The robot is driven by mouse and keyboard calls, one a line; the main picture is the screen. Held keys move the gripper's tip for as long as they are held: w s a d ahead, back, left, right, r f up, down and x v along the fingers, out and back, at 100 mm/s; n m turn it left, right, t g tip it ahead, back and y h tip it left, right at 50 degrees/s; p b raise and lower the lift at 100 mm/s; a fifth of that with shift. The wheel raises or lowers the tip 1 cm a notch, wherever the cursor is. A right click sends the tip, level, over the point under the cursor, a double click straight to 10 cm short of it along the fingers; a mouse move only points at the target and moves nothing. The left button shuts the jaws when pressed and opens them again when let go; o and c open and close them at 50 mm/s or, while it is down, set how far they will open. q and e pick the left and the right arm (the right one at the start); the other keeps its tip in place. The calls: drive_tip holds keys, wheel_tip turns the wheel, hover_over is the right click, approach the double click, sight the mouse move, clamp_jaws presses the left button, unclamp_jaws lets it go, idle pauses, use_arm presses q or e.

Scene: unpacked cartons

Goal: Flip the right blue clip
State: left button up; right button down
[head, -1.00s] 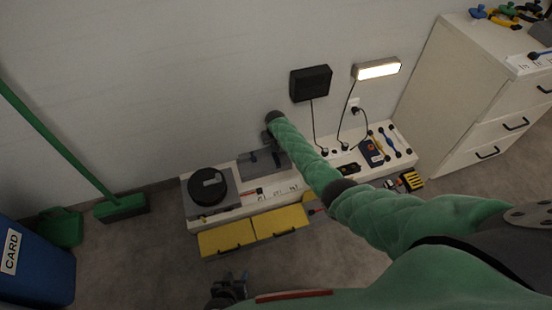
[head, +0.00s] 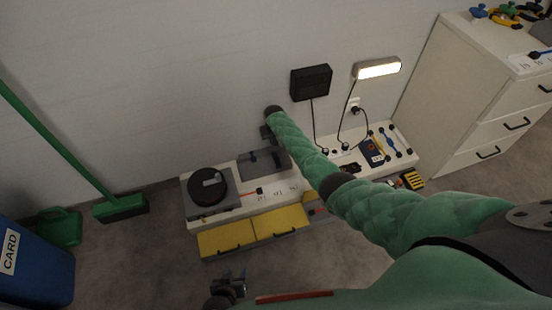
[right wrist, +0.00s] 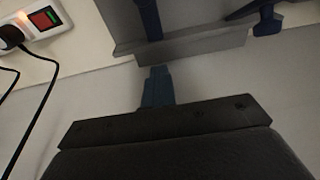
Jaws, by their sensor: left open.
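In the right wrist view one blue clip (right wrist: 148,18) stands at the top centre and another blue clip (right wrist: 262,18) at the top right, by a grey ledge (right wrist: 190,46). In the head view a grey case (head: 256,163) sits on the bench, partly covered by my right arm. My right gripper (head: 267,132) is just above and behind the case. Its fingers are hidden, and I cannot tell whether it touches a clip. My left gripper (head: 231,286) is open and empty, low in front of the bench.
The white bench (head: 285,189) carries a round black device (head: 207,187) at left and tools at right. Yellow drawers (head: 253,231) are at its front. A lit lamp (head: 377,69) and black box (head: 311,82) are on the wall. A white cabinet (head: 455,95) stands at right.

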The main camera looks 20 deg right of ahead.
drive_tip(key=shift+w+r+b, duration=0.25)
drive_tip(key=shift+w+r, duration=0.05)
drive_tip(key=shift+w, duration=0.25)
drive_tip(key=shift+w+r+b, duration=0.2)
drive_tip(key=shift+w+r, duration=0.05)
drive_tip(key=shift+w, duration=0.25)
drive_tip(key=shift+w+r, duration=0.1)
drive_tip(key=shift+w, duration=0.05)
